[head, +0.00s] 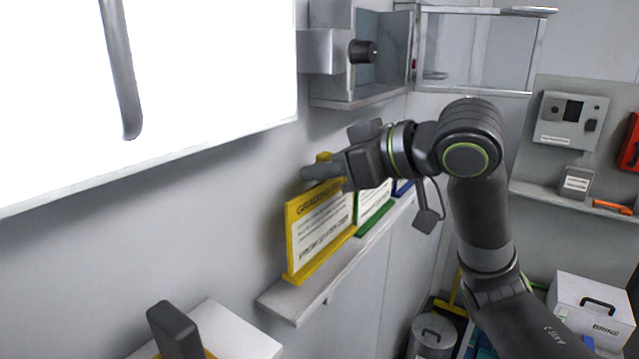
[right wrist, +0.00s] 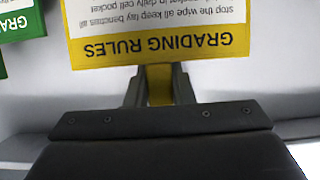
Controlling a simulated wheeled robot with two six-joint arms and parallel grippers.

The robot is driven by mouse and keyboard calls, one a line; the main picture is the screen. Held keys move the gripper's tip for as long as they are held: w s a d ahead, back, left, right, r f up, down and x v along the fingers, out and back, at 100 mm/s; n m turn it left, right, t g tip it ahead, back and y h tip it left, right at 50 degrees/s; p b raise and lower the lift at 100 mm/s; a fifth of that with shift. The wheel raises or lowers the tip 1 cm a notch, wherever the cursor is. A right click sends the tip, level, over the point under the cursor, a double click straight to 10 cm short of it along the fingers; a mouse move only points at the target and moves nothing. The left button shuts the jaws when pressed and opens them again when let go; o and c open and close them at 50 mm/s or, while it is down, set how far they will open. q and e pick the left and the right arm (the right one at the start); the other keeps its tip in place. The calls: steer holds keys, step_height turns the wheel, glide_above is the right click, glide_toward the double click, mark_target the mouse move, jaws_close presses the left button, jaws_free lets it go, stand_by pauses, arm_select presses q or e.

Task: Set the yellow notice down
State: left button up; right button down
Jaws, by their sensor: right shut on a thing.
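The yellow notice (head: 320,228), headed "GRADING RULES", is upright at the near end of the wall shelf (head: 285,300). Its foot is at the shelf top; I cannot tell whether it rests there or hangs just above. My right gripper (head: 327,171) is shut on the tab at the notice's top edge. In the right wrist view the fingers (right wrist: 160,86) hold the yellow tab from both sides, and the notice (right wrist: 157,50) appears upside down. My left gripper is not in view.
A green notice (head: 373,203) stands just behind the yellow one on the shelf, with a blue one (head: 403,187) beyond. A bright panel (head: 150,90) is at upper left, and an open grey box (head: 360,95) is above the gripper. A dark upright block (head: 175,330) is at lower left.

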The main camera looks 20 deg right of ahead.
mark_target(326, 190)
steer(key=shift+w+a, duration=0.2)
steer(key=shift+w, duration=0.05)
steer(key=shift+w+f, duration=0.1)
steer(key=shift+f, duration=0.2)
steer(key=shift+f+p, duration=0.65)
steer(key=shift+f, duration=0.95)
steer(key=c, duration=1.3)
jaws_free()
steer(key=shift+o, duration=0.2)
